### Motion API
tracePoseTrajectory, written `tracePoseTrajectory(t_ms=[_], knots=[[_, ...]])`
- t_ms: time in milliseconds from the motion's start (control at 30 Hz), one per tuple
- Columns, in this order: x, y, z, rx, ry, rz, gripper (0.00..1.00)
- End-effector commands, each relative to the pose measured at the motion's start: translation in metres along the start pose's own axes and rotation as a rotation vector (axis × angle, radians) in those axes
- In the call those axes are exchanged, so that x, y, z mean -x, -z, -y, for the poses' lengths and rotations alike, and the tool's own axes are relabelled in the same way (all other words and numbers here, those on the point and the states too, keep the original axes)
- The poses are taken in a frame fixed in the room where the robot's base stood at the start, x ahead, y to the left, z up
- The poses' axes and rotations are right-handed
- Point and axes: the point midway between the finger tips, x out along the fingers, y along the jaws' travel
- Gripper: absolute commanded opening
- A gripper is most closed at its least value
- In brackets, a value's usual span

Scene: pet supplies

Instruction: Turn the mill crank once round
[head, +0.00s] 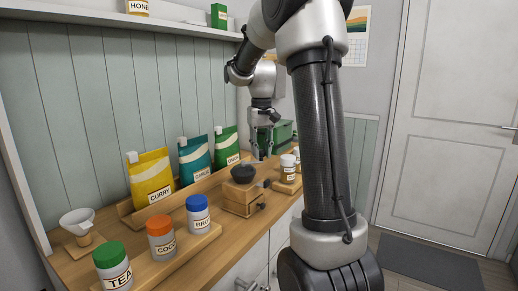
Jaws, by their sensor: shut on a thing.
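The mill (240,199) is a wooden box with a dark bowl-shaped top, standing on the wooden counter. A thin grey crank arm (250,162) shows above the bowl. My gripper (262,151) reaches down over the mill's far side, fingers pointing down at the outer end of the crank. It is shut there on the crank's handle, which is small and mostly hidden between the fingers.
Tea, cocoa and broth jars (161,241) stand on a front board. Curry, garlic and another pouch (195,160) lean behind. A white funnel (78,220) is at left. Small jars (288,170) stand close right of the mill; a green box (281,135) is behind.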

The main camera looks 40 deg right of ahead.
Motion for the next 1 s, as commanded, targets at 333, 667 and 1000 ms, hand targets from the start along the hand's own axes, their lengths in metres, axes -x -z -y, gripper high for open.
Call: tracePoseTrajectory(t_ms=[333,667,1000], knots=[[0.0,-0.02,0.003,-0.321,-0.001,0.0,0.0],[0.001,-0.033,0.01,-0.567,0.0,-0.001,0.0],[0.001,-0.04,0.014,-0.69,0.0,-0.001,0.0]])
